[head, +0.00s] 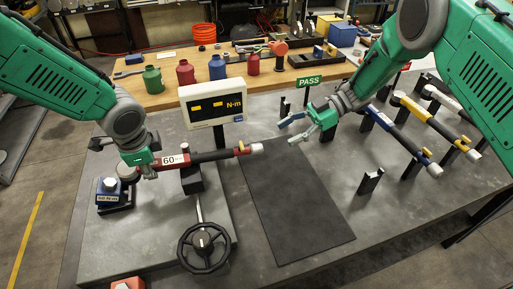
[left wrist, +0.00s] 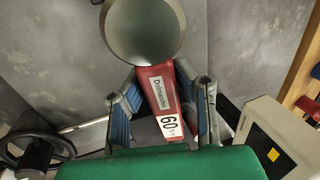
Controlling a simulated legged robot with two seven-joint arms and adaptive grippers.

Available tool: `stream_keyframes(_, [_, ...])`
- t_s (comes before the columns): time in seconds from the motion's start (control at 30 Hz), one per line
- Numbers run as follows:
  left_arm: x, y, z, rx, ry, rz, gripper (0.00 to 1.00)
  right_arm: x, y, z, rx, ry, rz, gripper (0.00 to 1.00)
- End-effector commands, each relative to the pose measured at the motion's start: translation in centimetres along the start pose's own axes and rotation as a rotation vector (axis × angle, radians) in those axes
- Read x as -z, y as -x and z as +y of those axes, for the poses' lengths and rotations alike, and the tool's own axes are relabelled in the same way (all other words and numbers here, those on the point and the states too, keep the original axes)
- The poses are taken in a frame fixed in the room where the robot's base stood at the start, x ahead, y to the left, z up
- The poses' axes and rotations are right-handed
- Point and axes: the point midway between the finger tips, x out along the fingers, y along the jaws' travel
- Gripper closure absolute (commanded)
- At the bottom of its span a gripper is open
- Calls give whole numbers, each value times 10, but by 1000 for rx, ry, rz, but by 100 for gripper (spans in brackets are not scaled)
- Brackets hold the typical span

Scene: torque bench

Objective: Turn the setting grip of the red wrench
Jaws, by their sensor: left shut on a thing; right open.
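The red wrench (head: 176,160) lies roughly level across a dark post on the bench, with a "60" label, a black handle and a yellow piece near its right end. The pale setting grip (head: 256,148) is at that right end. My left gripper (head: 142,170) is shut on the red body near its left end. In the left wrist view, the fingers flank the red body (left wrist: 156,85), below the round grey head (left wrist: 146,28). My right gripper (head: 309,131) is open and empty above the bench, right of the setting grip and apart from it.
A display (head: 213,103) stands behind the wrench, beside a green PASS sign (head: 309,82). A handwheel (head: 203,248) is in front. A black mat (head: 290,205) lies clear. Blue (head: 386,122), yellow and white wrenches rest on stands at right. A blue block (head: 108,187) sits at left.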

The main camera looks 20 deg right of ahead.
Motion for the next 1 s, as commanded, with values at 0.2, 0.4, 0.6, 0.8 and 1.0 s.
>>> stream_keyframes(0.2, [-3,0,-1,2,3,4,100,2,-48,0,2,1,-2,52])
stream_keyframes(0.4, [-2,1,-1,2,2,2,100,1,-81,0,-1,1,-1,52])
stream_keyframes(0.6, [0,1,-1,2,1,0,100,0,-96,1,-4,2,0,52])
stream_keyframes(0.8, [0,1,-1,2,1,1,100,0,-99,1,-5,2,0,52])
stream_keyframes(1.0, [0,1,-1,2,1,2,100,0,-99,1,-4,2,-1,80])
